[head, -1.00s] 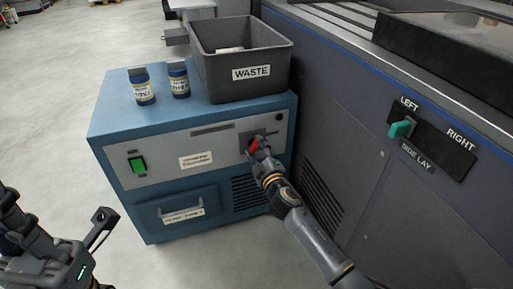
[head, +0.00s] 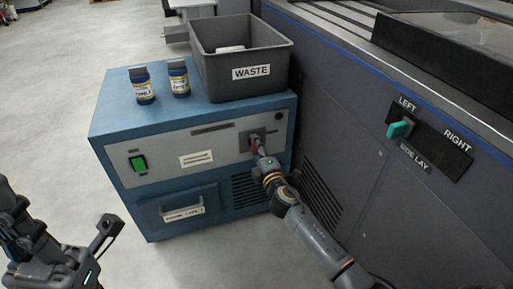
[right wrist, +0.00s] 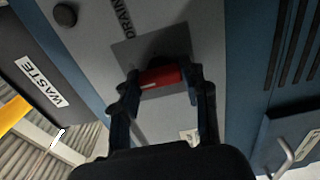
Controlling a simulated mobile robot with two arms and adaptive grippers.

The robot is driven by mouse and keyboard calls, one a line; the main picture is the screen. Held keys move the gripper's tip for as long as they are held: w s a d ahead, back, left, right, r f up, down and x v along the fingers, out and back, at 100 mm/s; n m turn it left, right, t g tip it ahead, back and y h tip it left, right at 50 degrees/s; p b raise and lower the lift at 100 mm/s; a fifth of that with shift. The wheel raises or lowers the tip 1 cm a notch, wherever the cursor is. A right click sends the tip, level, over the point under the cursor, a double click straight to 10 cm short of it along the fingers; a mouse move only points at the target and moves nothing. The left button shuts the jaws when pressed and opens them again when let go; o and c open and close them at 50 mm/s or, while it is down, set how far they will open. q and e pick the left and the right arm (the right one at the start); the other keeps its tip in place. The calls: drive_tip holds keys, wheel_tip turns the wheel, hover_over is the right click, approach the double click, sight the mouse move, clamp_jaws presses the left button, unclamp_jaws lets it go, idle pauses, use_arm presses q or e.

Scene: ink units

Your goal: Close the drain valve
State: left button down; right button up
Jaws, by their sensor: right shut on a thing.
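The drain valve's red handle shows in the right wrist view (right wrist: 160,77), between the fingers of my right gripper (right wrist: 162,85). It sits on a grey plate under a partly hidden DRAIN label (right wrist: 122,14). In the head view my right gripper (head: 258,152) is at the upper right of the blue cabinet's front, shut on the handle and hiding most of it. The handle lies roughly along the cabinet's height. My left gripper (head: 100,248) is at the lower left, away from the cabinet; its opening is unclear.
A grey WASTE bin (head: 222,76) and two blue bottles (head: 144,90) stand on the cabinet (head: 112,108). A green switch (head: 138,163) and a drawer (head: 180,209) are on its front. The dark press (head: 370,200) stands close on the right. Floor at left is clear.

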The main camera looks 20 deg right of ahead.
drive_tip(key=shift+a, duration=0.15)
drive_tip(key=o, duration=1.1)
drive_tip(key=shift+o, duration=0.2)
drive_tip(key=shift+s, duration=0.1)
drive_tip(key=s, duration=1.1)
drive_tip(key=shift+s+d, duration=0.25)
drive_tip(key=shift+s, duration=0.15)
